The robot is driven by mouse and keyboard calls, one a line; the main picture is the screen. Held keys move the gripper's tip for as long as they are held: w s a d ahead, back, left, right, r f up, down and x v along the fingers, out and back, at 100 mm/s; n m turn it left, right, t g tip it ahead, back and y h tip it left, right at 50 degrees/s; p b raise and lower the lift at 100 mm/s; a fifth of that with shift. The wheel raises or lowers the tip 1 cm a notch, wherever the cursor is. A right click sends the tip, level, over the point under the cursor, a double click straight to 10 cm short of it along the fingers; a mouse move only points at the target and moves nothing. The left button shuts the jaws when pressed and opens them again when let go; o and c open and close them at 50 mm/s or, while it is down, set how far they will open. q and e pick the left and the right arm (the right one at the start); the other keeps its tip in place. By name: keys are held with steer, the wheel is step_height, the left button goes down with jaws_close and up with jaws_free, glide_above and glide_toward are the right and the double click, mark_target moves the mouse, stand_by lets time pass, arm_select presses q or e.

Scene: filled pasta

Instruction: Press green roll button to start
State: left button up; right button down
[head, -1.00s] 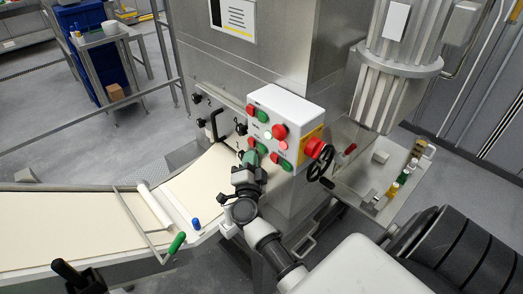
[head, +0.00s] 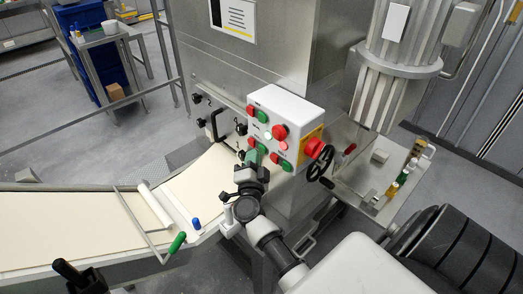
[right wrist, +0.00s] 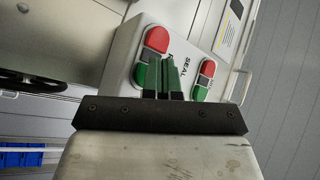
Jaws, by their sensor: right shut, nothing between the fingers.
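The control box (head: 290,106) is pale grey, with red and green buttons in pairs on its sloping face. My right gripper (head: 251,157) is shut and empty, its green fingers pointing at the lower buttons at the left. In the right wrist view the shut fingers (right wrist: 163,76) overlap the face below a red button (right wrist: 157,39). A green button (right wrist: 141,76) is partly hidden behind them. Its label is hidden, and I cannot tell whether the tips touch it. The neighbouring pair, marked SEAL, has a green button (right wrist: 200,93).
A red emergency knob (head: 314,148) and a black handwheel (head: 320,163) are at the box's right. Small bottles (head: 392,189) stand on the right shelf.

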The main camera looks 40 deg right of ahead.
steer(key=shift+d, duration=0.45)
stand_by(0.3)
steer(key=shift+a, duration=0.85)
steer(key=shift+a+p, duration=0.1)
steer(key=shift+p, duration=0.2)
steer(key=shift+s+a, duration=0.15)
steer(key=shift+a, duration=1.05)
steer(key=shift+s+a, duration=0.1)
steer(key=shift+a, duration=1.1)
